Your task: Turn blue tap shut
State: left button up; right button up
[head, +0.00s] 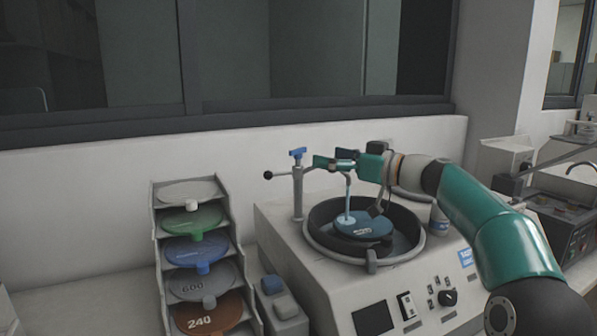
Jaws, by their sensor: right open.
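The tap (298,190) is a grey post at the back left of the polishing machine (290,235). Its blue handle (298,153) sits on top, and a thin lever with a dark ball end reaches left. Pale blue water (348,204) falls onto the blue disc (363,225) in the round bowl. My right gripper (328,159) is open, just right of the blue handle and apart from it, above the bowl. It hides part of the spout. My left gripper is out of view.
A rack (158,250) of coloured discs stands left of the machine. Small blue and grey blocks (279,296) sit between them. The machine's front has a screen and knobs (447,298). A sink area lies at the far right.

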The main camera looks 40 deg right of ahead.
aim_at(300, 150)
jog(key=s+d+m+h, duration=0.1)
jog(key=s+d+h, duration=0.1)
jog(key=s+d, duration=0.15)
jog(key=w+p, duration=0.2)
jog(key=w, duration=0.3)
jog(key=w+p, duration=0.3)
jog(key=w, duration=0.2)
jog(key=w+a+p, duration=0.1)
jog(key=w+p, duration=0.1)
jog(key=w, duration=0.3)
jog(key=shift+w+f, duration=0.35)
jog(key=shift+w, duration=0.05)
jog(key=shift+w+f+p, duration=0.15)
jog(key=shift+w+p, duration=0.25)
jog(key=shift+w, duration=0.05)
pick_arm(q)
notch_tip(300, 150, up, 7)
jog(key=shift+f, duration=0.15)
